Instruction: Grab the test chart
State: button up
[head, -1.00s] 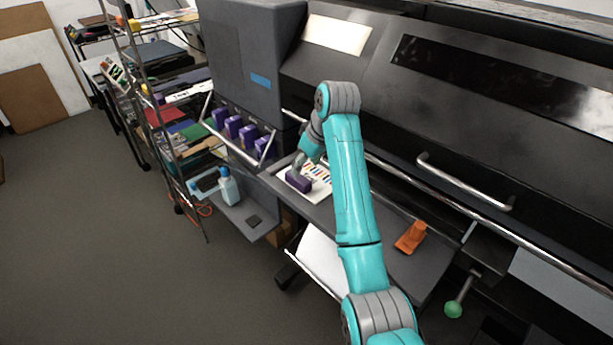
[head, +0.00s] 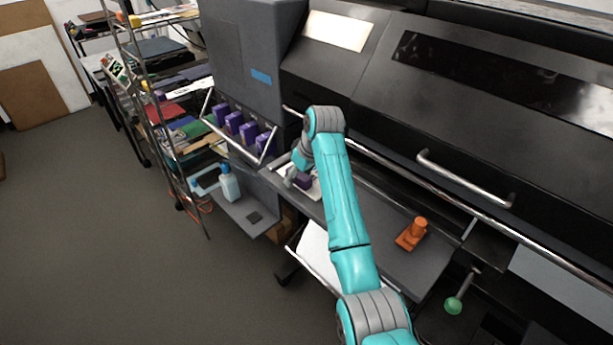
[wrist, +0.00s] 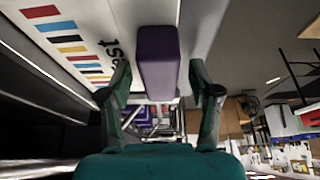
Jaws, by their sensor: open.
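The test chart (wrist: 72,14) is a white sheet with coloured bars and the printed letters "est". It lies flat on the grey printer shelf, and in the head view my arm hides most of it, leaving a white corner (head: 281,168). A purple block (wrist: 158,58) appears to rest on the chart; it also shows in the head view (head: 304,182). My gripper (wrist: 160,78) is open, with one finger on each side of the block in the wrist view. Contact with the block cannot be told. In the head view my gripper (head: 291,179) is just left of the block.
An orange object (head: 411,235) stands farther right on the shelf. The black printer body (head: 400,120) with a metal rail rises behind. Several purple cartridges (head: 235,122) stand at the left. A wire rack (head: 165,140) and a bottle (head: 229,184) are further left.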

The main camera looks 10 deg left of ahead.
grip_shut()
jog(key=shift+r, duration=0.15)
